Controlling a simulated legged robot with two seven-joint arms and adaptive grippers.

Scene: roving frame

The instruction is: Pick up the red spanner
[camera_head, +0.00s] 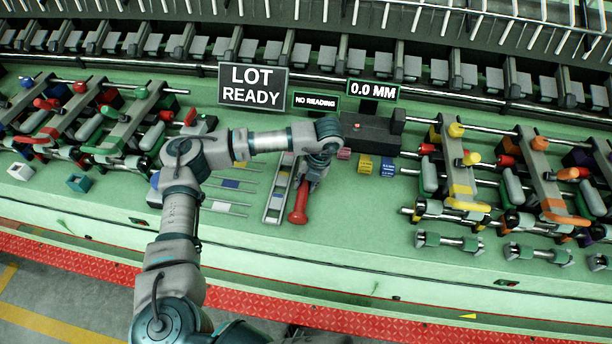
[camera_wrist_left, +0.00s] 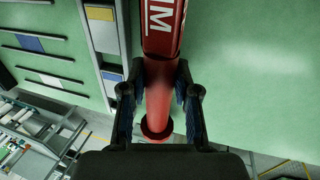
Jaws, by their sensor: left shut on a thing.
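The red spanner (camera_head: 298,203) shows in the head view on the green bench, its round-ended handle pointing toward the front edge. My left gripper (camera_head: 314,176) is over its far part and hides that end. In the left wrist view, the spanner (camera_wrist_left: 158,100) runs between the two dark fingers of my left gripper (camera_wrist_left: 161,78), which are shut on its shaft. White lettering shows on its wider part. I cannot tell whether it touches the bench. My right gripper is in neither view.
A grey slotted rack (camera_head: 276,200) lies just left of the spanner. A dark gauge block (camera_head: 368,130) stands behind, with small yellow and blue blocks (camera_head: 376,166) before it. Clamp assemblies (camera_head: 500,185) fill the right. Bare green bench lies between them and the spanner.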

